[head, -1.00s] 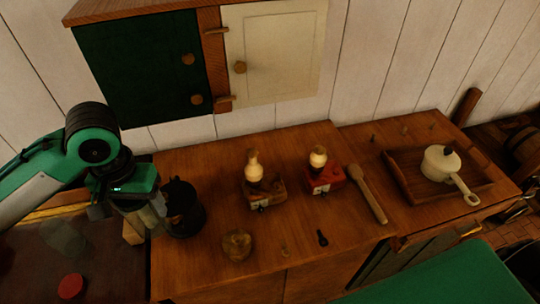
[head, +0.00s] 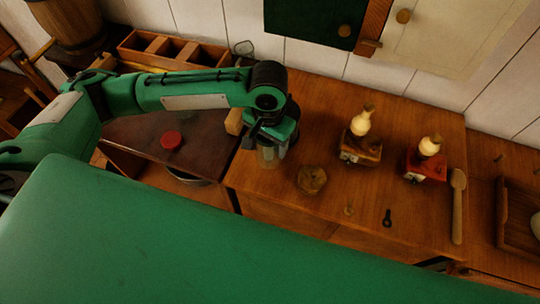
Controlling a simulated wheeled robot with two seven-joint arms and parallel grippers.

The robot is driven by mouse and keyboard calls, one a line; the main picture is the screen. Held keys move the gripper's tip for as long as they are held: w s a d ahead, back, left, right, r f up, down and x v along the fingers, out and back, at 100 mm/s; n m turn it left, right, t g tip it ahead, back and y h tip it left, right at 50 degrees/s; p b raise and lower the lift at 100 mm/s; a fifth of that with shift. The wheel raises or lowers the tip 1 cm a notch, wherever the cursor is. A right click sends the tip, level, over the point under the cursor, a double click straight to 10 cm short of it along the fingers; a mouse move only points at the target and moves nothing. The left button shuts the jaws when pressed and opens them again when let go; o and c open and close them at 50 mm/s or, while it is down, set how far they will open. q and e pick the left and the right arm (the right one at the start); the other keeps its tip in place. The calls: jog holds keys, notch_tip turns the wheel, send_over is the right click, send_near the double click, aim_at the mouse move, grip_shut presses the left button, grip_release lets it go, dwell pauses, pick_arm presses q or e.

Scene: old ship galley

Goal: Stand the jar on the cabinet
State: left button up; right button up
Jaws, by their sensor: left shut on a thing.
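My left gripper (head: 268,150) is shut on a clear glass jar (head: 268,158), upright, at the left end of the brown wooden cabinet (head: 330,215). The fingers and wrist cover much of the jar. I cannot tell whether its base touches the top. A red lid (head: 172,140) lies on the darker surface to the left. My right gripper is not in view.
A round wooden piece (head: 312,179) sits close right of the jar. Two lamp-like items stand farther right, one on a brown base (head: 360,148), one on red (head: 425,165), beside a wooden spoon (head: 458,205). A compartment box (head: 175,50) is behind my arm.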

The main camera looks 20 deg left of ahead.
aim_at(269, 159)
pick_arm(q)
notch_tip(269, 159, down, 4)
jog(key=shift+f, duration=0.25)
notch_tip(269, 159, down, 3)
jog(key=shift+f+p, duration=0.1)
jog(key=shift+p, duration=0.45)
jog(key=shift+f, duration=0.4)
jog(key=shift+f, duration=0.15)
jog(key=o, duration=1.2)
jog(key=shift+c, duration=0.2)
